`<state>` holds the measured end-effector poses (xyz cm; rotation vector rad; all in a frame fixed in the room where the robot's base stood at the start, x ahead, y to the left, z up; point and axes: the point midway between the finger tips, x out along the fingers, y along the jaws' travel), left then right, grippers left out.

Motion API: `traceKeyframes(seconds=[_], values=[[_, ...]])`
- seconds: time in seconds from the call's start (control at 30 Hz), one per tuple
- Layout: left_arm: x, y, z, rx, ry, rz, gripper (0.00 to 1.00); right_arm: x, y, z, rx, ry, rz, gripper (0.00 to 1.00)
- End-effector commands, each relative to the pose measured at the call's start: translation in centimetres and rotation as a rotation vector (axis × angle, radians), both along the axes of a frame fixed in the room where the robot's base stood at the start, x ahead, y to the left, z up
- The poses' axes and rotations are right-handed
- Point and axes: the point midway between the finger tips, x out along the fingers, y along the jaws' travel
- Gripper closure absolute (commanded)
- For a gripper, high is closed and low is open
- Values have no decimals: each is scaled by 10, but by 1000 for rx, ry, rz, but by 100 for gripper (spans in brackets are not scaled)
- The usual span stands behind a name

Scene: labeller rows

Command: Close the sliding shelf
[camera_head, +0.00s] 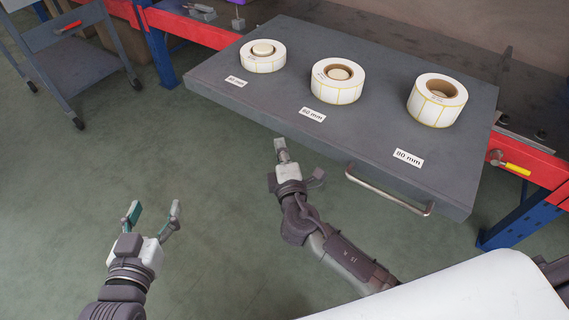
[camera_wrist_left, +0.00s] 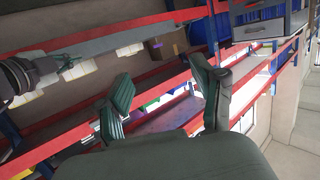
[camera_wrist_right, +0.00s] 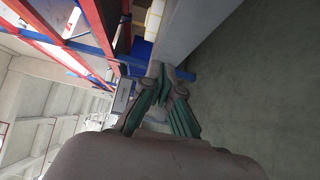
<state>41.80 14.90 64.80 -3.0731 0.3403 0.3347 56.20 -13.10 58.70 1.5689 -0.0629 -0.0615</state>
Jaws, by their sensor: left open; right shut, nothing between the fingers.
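The sliding shelf (camera_head: 250,105) is a dark grey slab pulled out from a red-framed rack in the head view. It has a metal bar handle (camera_head: 390,192) on its front edge, toward the right. My right gripper (camera_head: 280,145) is shut and empty, with its tips close to the shelf's front edge, left of the handle. I cannot tell whether it touches the edge. In the right wrist view its fingertips (camera_wrist_right: 166,80) come together near a grey surface. My left gripper (camera_head: 155,210) is open and empty, low over the floor at the left, apart from the shelf.
Three label rolls stand on the shelf: a small one (camera_head: 262,57), a middle one (camera_head: 338,82) and a large one (camera_head: 437,101), with size labels in front. A grey cart (camera_head: 65,65) stands at the left. A white surface (camera_head: 470,290) fills the lower right. Green floor is clear.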

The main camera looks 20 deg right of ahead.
Motion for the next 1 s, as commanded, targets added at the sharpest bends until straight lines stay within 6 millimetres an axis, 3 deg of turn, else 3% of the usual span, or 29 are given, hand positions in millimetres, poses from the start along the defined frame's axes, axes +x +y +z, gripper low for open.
traceKeyframes(seconds=[0.07, 0.3, 0.83, 1.0], values=[[2, -2, 5, -9, -33, -2, 32, 16, -3, 0, -1, -3, -1, 100], [5, -4, 15, -24, -93, -6, 32, 33, -27, -1, 0, 0, 1, 100], [5, -4, 18, -28, -109, -7, 32, 37, -32, -1, 1, 1, 0, 100], [5, -5, 21, -33, -130, -7, 32, 46, -43, -1, 0, 0, -3, 100]])
